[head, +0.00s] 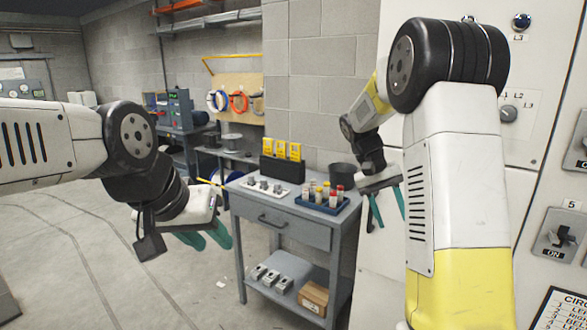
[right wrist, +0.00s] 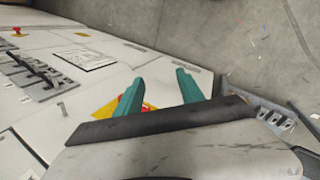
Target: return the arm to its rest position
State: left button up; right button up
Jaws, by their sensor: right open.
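My right arm (head: 458,180) reaches forward along the right side of the head view, bent at a black joint. My right gripper (head: 391,222) hangs beside the right side of the grey cart, its teal fingers apart and empty. In the right wrist view the right gripper (right wrist: 160,78) is open, with panel and floor behind the fingers. My left arm (head: 55,140) comes in from the left, and my left gripper (head: 213,246) points down over the floor left of the cart. Its teal fingers look apart, with nothing visible between them.
The grey cart (head: 280,232) bears a blue tray (head: 321,207) of small cylinders, a black holder with yellow items (head: 282,168) and a dark pot (head: 344,175). Light switch panels (head: 520,120) stand close on the right. The floor (head: 70,255) at left is clear.

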jog(key=s+a+r+t+y, duration=0.2)
jog(key=s+a, duration=0.1)
jog(key=s, duration=0.4)
jog(key=s+a+r+n+t+y, duration=0.1)
jog(key=s+a+r+t+y, duration=0.1)
jog(key=s, duration=0.5)
jog(key=s+a+r+n+t+y, duration=0.1)
jog(key=s+a+r+t+y, duration=0.1)
jog(key=s+a+r+t, duration=0.2)
jog(key=s+a, duration=0.1)
jog(key=s, duration=0.2)
jog(key=shift+s+a+y, duration=0.3)
jog(key=shift+s, duration=0.1)
jog(key=shift+c, duration=0.8)
jog(key=shift+d, duration=0.15)
jog(key=shift+c, duration=0.2)
